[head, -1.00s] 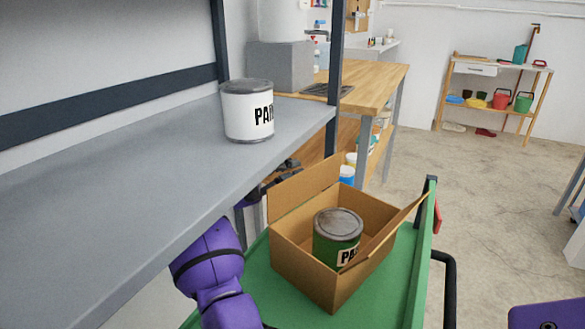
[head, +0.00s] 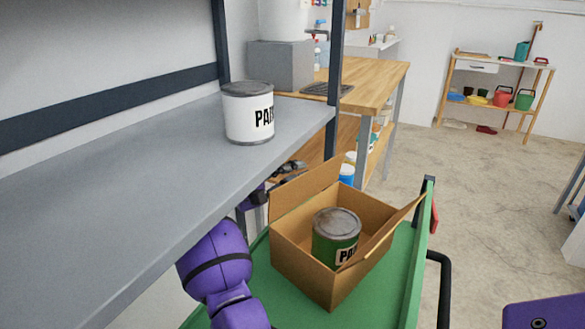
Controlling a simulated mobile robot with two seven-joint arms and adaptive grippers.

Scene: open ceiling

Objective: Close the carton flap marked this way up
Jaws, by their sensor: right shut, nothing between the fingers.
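The open brown carton (head: 305,272) stands on a green cart top. A green paint can (head: 337,237) with a grey lid sits inside it. One flap (head: 306,190) stands raised along the carton's back-left side. Another flap (head: 382,234) slants up and outward on the right side. No "this way up" marking shows on the faces I see. My left gripper is not in view.
A grey shelf (head: 120,185) with a white paint can (head: 249,112) lies left of the carton, with a dark upright post (head: 333,90). The green cart (head: 385,285) has a raised right rim and a black handle (head: 447,285). A wooden workbench (head: 375,75) stands behind.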

